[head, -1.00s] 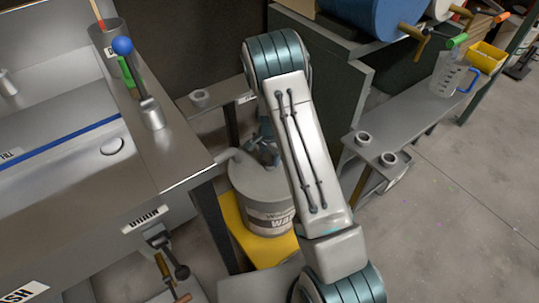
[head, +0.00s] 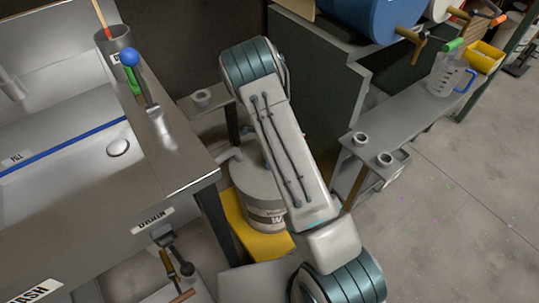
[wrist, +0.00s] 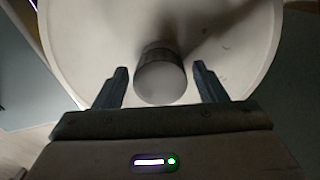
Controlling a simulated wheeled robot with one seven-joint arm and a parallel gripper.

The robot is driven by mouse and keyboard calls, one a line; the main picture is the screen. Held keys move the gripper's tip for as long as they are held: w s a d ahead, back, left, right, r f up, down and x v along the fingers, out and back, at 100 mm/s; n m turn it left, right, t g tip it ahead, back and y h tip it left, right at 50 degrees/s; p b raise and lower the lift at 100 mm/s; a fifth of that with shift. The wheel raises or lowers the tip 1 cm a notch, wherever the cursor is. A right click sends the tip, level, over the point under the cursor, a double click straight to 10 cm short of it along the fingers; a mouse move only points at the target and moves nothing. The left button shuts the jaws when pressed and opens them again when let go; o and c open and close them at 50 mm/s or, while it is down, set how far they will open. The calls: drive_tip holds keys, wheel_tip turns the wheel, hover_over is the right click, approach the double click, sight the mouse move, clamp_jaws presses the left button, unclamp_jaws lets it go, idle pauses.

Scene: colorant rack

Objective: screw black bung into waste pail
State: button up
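A stubby cylinder (wrist: 160,83) with a light end face and a darker ribbed side stands on that top. I cannot tell whether it is the bung or a neck of the pail; nothing clearly black shows there. My gripper (wrist: 160,82) is open, one finger each side of the cylinder, with gaps on both sides. In the head view my arm hides the gripper.
The pail stands on a yellow base (head: 263,240). A steel sink bench (head: 185,165) is close on the left, with a valve handle (head: 180,263) below its edge. A grey shelf (head: 410,115) with cups and a jug stands on the right.

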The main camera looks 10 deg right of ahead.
drive_tip(key=n+b, duration=0.1)
drive_tip(key=n, duration=0.2)
drive_tip(key=shift+f, duration=0.1)
drive_tip(key=n+b, duration=0.1)
drive_tip(key=n, duration=0.2)
drive_tip(key=n+b, duration=0.1)
drive_tip(key=n, duration=0.3)
drive_tip(key=shift+n, duration=0.3)
drive_tip(key=n+b, duration=0.1)
drive_tip(key=n, duration=0.2)
